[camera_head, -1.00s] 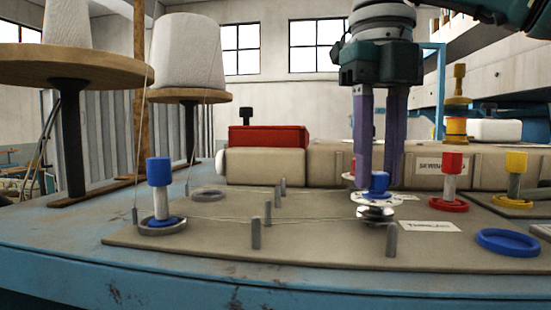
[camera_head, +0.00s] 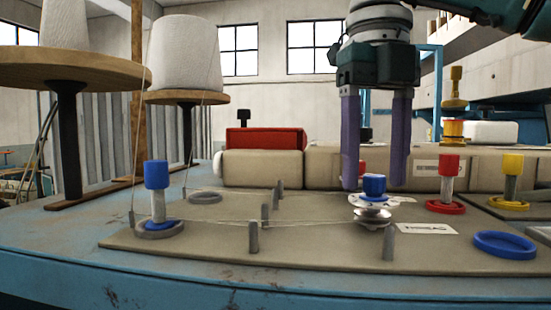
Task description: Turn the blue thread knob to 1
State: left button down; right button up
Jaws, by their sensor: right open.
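The blue thread knob (camera_head: 374,185) sits on a white dial above shiny tension discs (camera_head: 372,215), right of centre on the grey-brown plate. My right gripper (camera_head: 373,184) points straight down with its two purple fingers apart. The fingers are on either side of the knob in the picture, and no contact with it shows. The marks on the dial are too small to read. A thread runs from the left to the discs. My left gripper is not in view.
A blue-capped post (camera_head: 157,190) stands at the left of the plate, with several short grey pegs between. A red-capped post (camera_head: 449,180), a yellow-capped post (camera_head: 512,180) and a blue ring (camera_head: 504,244) are at the right. Thread cones stand on wooden discs at the left.

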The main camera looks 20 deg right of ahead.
notch_tip(320, 180, up, 10)
jog(key=p, duration=0.9)
jog(key=shift+f, duration=0.15)
